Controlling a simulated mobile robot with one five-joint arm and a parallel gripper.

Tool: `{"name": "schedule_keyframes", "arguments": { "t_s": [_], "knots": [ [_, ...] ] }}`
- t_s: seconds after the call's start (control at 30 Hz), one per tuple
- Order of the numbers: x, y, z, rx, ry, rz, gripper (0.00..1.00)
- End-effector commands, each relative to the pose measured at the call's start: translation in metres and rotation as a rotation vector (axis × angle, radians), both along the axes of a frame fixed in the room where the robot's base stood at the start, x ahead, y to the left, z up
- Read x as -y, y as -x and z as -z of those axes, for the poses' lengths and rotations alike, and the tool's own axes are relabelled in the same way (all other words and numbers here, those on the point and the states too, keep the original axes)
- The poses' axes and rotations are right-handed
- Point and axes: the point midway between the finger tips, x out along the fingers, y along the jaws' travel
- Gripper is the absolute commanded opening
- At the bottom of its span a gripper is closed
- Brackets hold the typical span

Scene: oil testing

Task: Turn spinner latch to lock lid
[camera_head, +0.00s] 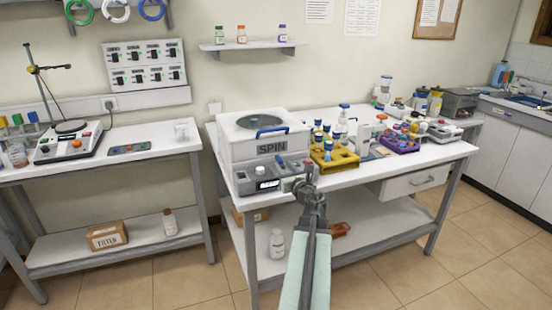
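The spinner (240,148) is a white box labelled SPIN at the left end of the middle table. Its lid (247,122) looks down flat on top, with a round grey window and a blue handle (272,131) at the front edge. A grey front panel (244,187) has a small display and a knob. I cannot clearly pick out the latch; a small dark upright part (280,164) shows at the panel's right side. My gripper (309,170) is just right of the panel, by the table's front edge. Its fingers are small and dark, and I cannot tell whether they are apart.
A yellow rack (340,164) with blue-capped vials stands close right of my gripper. A purple rack (405,146) and bottles fill the table farther right. A left table (120,163) holds a stirrer (68,144). Floor (410,270) is clear at front right.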

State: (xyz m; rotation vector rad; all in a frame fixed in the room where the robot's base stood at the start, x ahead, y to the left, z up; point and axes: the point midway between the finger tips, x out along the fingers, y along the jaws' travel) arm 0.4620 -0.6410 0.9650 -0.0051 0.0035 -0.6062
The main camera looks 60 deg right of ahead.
Motion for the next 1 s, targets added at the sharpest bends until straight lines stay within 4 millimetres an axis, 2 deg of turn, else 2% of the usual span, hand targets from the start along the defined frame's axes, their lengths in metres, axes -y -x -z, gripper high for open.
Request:
{"name": "schedule_keyframes", "arguments": {
  "t_s": [0.17,0.43,0.57,0.77,0.8,0.9,1.0],
  "knots": [
    [0.018,-0.006,0.0,0.003,-0.002,0.012,0.36],
    [0.052,-0.041,0.0,0.005,-0.003,0.021,0.36],
    [0.057,-0.049,0.0,0.005,-0.003,0.023,0.36],
    [0.056,-0.048,0.0,0.005,-0.004,0.024,0.36],
    [0.056,-0.048,0.0,0.005,-0.004,0.024,0.25],
    [0.056,-0.048,0.0,0.005,-0.004,0.024,0.0],
    [0.057,-0.048,0.0,0.005,-0.004,0.025,0.0]
  ]
}}
